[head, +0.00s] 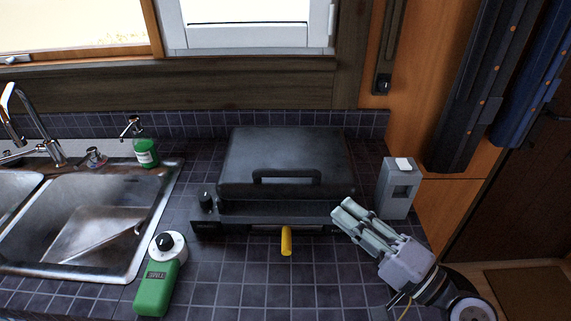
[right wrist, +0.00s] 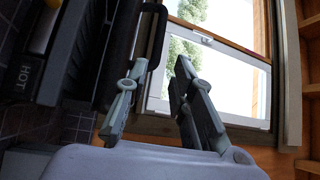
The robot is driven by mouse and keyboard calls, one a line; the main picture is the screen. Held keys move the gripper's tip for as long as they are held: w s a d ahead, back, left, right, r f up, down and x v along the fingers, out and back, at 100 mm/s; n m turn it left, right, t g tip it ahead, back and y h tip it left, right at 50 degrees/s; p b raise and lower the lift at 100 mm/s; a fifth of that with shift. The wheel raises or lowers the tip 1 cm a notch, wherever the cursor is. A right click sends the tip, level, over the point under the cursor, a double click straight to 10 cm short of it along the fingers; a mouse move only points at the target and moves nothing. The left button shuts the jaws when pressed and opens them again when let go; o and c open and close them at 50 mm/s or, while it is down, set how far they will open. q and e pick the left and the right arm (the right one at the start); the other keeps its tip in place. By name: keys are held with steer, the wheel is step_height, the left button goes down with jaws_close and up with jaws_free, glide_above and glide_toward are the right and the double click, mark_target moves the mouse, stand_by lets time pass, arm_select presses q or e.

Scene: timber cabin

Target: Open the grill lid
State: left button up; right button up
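The grill (head: 270,212) stands on the tiled counter with its dark lid (head: 290,150) down. The lid's black handle (head: 287,174) is a raised bar on the lid's front part. My right gripper (head: 342,208) is at the grill's front right corner, to the right of the handle and apart from it. In the right wrist view its two fingers (right wrist: 162,62) are spread with nothing held between them. The dark grill (right wrist: 75,60) fills the left of that view, with a "HOT" label on it. My left gripper is not in view.
A yellow lever (head: 286,241) sticks out at the grill's front. A grey box (head: 398,190) stands right of the grill. A green timer (head: 158,285) lies at front left, beside the sink (head: 125,205). A soap bottle (head: 146,153) stands behind. The front counter is mostly clear.

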steer(key=p, duration=0.2)
glide_toward(288, 176)
steer(key=w+a, duration=0.1)
steer(key=w, duration=0.1)
steer(key=p+x, duration=0.2)
steer(key=x, duration=0.5)
steer(key=shift+w+r, duration=0.1)
steer(key=shift+r, duration=0.1)
steer(key=shift+w+a+p, duration=0.3)
steer(key=shift+w+a, duration=0.1)
steer(key=shift+a, duration=0.1)
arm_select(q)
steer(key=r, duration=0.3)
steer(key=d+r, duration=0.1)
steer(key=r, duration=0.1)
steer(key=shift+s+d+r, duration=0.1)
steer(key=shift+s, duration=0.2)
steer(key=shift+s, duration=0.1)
arm_select(e)
steer(key=shift+c, duration=0.4)
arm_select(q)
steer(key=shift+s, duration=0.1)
arm_select(e)
steer(key=shift+f, duration=0.1)
jaws_close()
